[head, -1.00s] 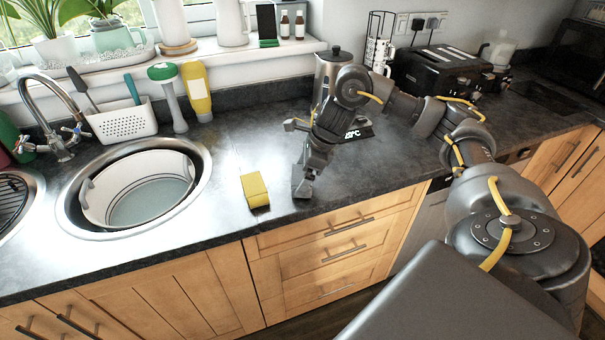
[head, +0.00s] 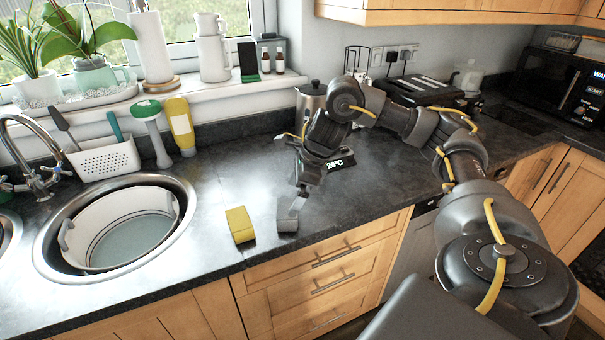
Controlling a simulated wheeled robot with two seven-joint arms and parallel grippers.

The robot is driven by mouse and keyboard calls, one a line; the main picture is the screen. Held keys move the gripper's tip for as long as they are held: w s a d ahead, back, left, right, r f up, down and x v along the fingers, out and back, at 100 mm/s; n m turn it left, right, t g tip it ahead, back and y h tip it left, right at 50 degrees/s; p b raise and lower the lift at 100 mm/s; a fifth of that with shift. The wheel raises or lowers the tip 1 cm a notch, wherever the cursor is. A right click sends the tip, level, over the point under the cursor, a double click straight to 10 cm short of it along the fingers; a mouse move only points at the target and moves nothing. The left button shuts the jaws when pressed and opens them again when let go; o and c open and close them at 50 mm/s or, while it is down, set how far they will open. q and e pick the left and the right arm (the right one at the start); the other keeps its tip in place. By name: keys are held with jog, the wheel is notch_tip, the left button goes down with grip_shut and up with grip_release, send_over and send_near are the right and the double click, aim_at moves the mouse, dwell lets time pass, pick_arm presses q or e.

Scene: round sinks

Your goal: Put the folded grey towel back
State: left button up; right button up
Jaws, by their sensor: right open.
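The folded grey towel (head: 287,221) looks like a small grey block. It lies on the dark worktop near the front edge, just right of a yellow sponge-like block (head: 240,225). My right gripper (head: 298,204) is open and points down at the towel's upper right side. Its fingertips overlap the towel's top in the picture; I cannot tell whether they touch it. My left gripper is not in view.
A round sink (head: 50,245) holding a white tub (head: 120,228) is at the left. A kettle (head: 311,103) and a black toaster (head: 425,92) stand behind my arm.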

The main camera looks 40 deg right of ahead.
jog(key=p+v, duration=0.1)
jog(key=v, duration=0.5)
jog(key=shift+r+p, duration=0.25)
jog(key=shift+p, duration=0.15)
jog(key=shift+f, duration=0.1)
